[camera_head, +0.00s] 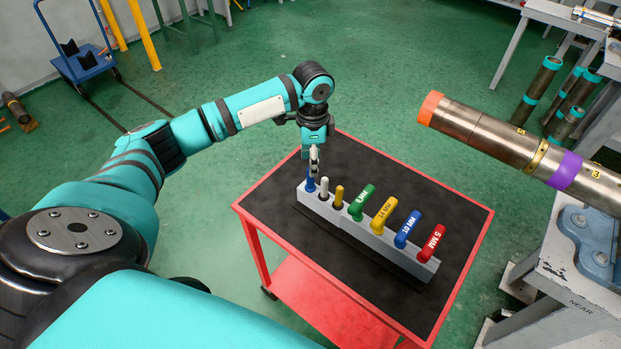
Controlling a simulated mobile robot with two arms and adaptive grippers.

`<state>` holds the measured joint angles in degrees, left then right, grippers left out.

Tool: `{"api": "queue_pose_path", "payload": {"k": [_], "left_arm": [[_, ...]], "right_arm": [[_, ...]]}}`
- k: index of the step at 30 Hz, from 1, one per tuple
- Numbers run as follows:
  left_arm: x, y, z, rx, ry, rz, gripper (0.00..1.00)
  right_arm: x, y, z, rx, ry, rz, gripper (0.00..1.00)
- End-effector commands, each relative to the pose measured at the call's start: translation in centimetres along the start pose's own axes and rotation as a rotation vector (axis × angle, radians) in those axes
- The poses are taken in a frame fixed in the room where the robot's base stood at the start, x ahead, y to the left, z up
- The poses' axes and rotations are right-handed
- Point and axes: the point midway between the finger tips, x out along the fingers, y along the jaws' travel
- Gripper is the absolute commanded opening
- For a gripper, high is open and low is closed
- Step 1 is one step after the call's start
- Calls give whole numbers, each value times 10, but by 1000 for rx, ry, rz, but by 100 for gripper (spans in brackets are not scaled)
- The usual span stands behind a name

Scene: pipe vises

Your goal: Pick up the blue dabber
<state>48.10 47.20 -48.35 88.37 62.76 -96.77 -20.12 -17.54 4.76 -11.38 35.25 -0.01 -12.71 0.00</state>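The blue dabber (310,185) stands upright at the far left end of a grey holder block (374,258) on the red cart. My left gripper (314,172) points down directly over it, with the fingertips at or just above its top. The fingers look close together and partly cover the dabber. I cannot tell whether they touch or grip it. My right gripper is out of view.
A white dabber (324,187) and a yellow-brown dabber (338,195) stand close beside the blue one. Several coloured-handled tools, green (362,202), yellow (384,214), blue (408,229) and red (432,243), fill the rest of the block. A large pipe (500,138) projects from the right.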

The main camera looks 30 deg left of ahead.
Motion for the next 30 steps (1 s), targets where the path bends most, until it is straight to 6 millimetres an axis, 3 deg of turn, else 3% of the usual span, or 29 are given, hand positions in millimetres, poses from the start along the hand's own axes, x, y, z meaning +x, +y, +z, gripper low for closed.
{"api": "queue_pose_path", "payload": {"k": [6, 15, 24, 30], "left_arm": [[13, 0, 1, 0, 0, 1, 47], [54, 0, 4, 1, 0, 0, 47], [60, 0, 4, 1, 1, -2, 47], [60, 0, 4, 1, 1, -2, 21]], "right_arm": [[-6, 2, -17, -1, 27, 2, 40], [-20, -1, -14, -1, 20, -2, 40], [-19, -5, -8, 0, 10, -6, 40], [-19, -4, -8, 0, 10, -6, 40]]}}
